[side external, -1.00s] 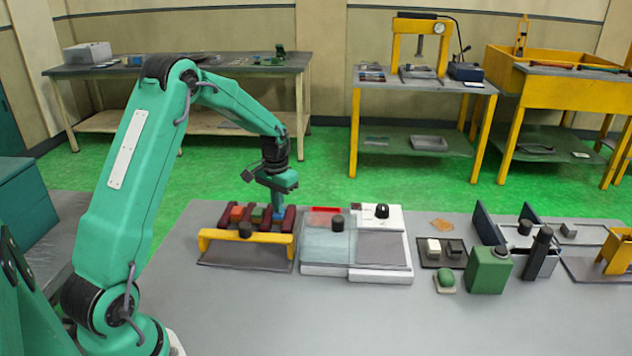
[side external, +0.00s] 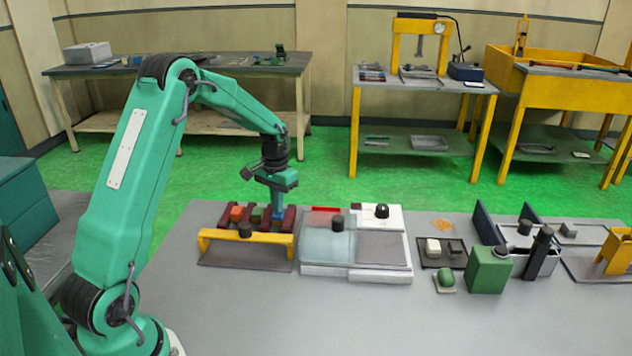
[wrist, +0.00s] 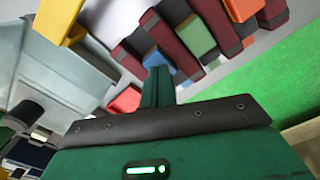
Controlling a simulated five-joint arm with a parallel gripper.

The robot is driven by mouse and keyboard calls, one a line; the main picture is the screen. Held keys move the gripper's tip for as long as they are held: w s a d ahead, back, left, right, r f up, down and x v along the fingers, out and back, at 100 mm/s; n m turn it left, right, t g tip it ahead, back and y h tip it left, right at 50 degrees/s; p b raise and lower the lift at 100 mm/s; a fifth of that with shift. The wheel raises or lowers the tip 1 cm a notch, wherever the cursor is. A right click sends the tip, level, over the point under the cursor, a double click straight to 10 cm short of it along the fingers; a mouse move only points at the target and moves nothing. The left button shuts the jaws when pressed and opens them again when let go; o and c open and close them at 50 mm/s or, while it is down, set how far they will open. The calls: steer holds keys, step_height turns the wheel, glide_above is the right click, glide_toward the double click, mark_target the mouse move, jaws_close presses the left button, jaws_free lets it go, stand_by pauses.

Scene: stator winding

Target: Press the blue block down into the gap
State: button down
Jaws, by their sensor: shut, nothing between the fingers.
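The blue block (side external: 278,216) sits in a gap between two dark red teeth of the stator piece, at the right end of its row. It also shows in the wrist view (wrist: 158,63), partly hidden by my fingers. My gripper (side external: 278,208) is shut and empty, pointing down right over the blue block. In the wrist view the closed green fingertips (wrist: 157,70) overlap the near edge of the block. I cannot tell whether they touch it. A green block (side external: 257,215) and an orange block (side external: 236,213) sit in other gaps to the left.
A yellow bar (side external: 270,239) with a black knob (side external: 245,230) stands in front of the stator piece. A translucent cover (side external: 325,240) and a white unit (side external: 383,215) stand close to the right. The grey table's front is clear.

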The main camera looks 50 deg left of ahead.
steer(key=shift+w+r, duration=0.1)
steer(key=shift+r, duration=3.05)
steer(key=shift+r, duration=0.1)
steer(key=s+d+r+m+t, duration=0.1)
steer(key=s+d+r+t, duration=0.2)
steer(key=s+d+r, duration=0.8)
steer(key=s+d+r+m+t, duration=0.1)
steer(key=s+d+m+t, duration=0.1)
steer(key=s+d, duration=0.8)
steer(key=shift+s+t, duration=0.4)
steer(key=shift+s, duration=0.55)
